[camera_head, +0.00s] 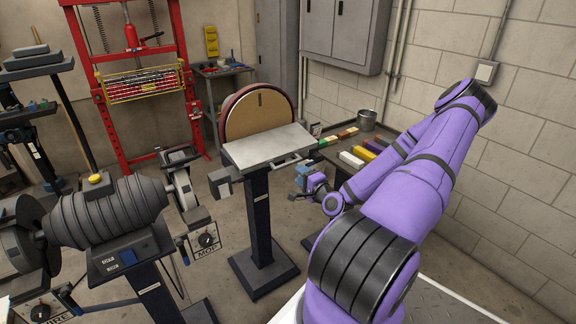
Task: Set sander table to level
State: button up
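The disc sander has a tan round disc (258,113) in a dark red housing, on a dark pedestal (260,220). Its pale grey sander table (268,147) sticks out in front of the disc. From this one view I cannot tell whether the table is level or slightly tilted. My gripper (302,189) is small in view, to the right of the pedestal and a little below the table's right edge. It appears apart from the table. Its fingers are too small and partly hidden to judge their opening.
A red press frame (135,75) stands behind. A dark bench (385,140) with coloured blocks and a metal pot (367,120) lies behind my arm. Bare floor surrounds the pedestal.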

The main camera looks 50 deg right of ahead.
aim_at(287, 164)
jog(key=x, duration=0.8)
jog(key=shift+w, duration=0.15)
jog(key=shift+c, duration=0.2)
grip_shut()
